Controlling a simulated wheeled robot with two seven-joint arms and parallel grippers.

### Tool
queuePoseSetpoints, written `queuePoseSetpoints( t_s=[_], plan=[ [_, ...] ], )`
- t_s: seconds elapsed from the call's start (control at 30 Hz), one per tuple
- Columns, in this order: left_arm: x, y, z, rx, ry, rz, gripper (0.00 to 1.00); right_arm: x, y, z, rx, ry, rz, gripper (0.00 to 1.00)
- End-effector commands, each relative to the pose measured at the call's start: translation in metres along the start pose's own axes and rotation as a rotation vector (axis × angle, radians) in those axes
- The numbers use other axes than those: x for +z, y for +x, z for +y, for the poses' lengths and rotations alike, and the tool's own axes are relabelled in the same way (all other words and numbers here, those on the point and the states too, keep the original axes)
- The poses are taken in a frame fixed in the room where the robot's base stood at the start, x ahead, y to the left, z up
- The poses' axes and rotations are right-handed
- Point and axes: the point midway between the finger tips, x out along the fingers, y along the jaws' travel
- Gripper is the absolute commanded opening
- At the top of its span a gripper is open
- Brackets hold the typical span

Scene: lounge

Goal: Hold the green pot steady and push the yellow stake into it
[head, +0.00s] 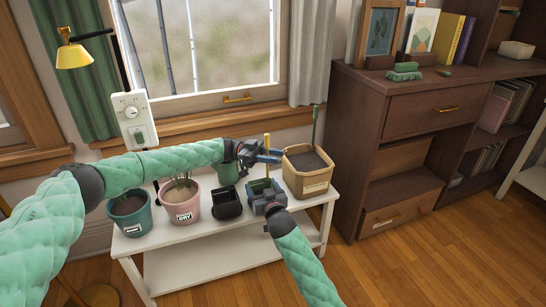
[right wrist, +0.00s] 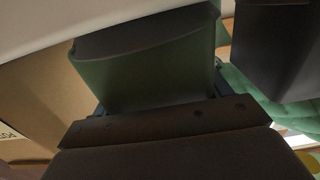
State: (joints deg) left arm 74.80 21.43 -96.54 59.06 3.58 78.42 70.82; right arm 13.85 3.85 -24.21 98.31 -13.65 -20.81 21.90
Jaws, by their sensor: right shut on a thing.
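The green pot (head: 262,187) stands on the white bench between a black pot and a tan planter. It fills the middle of the right wrist view (right wrist: 145,75). My right gripper (head: 267,200) is shut on its near side. The thin yellow stake (head: 267,141) stands upright above the green pot. My left gripper (head: 268,156) reaches in from the left at the stake, with its fingers beside it. The picture is too small to show whether those fingers are closed on it. The stake's lower end is hidden or unclear.
The black pot (head: 227,206) stands close left of the green pot, and the tan planter (head: 307,181) close right. A pink pot (head: 180,210) and a teal pot (head: 131,220) stand farther left. A green vessel (head: 228,173) is behind. The white bench's (head: 210,254) lower shelf is clear.

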Motion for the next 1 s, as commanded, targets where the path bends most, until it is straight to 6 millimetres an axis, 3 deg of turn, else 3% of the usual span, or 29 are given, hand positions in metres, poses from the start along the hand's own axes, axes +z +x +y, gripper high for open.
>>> queuePoseSetpoints(
  t_s=[1.0],
  plan=[
    [0.0,-0.044,0.0,-0.001,0.0,0.0,0.33,0.0,0.0,0.0,0.0,0.0,0.0,0.52]
  ],
)
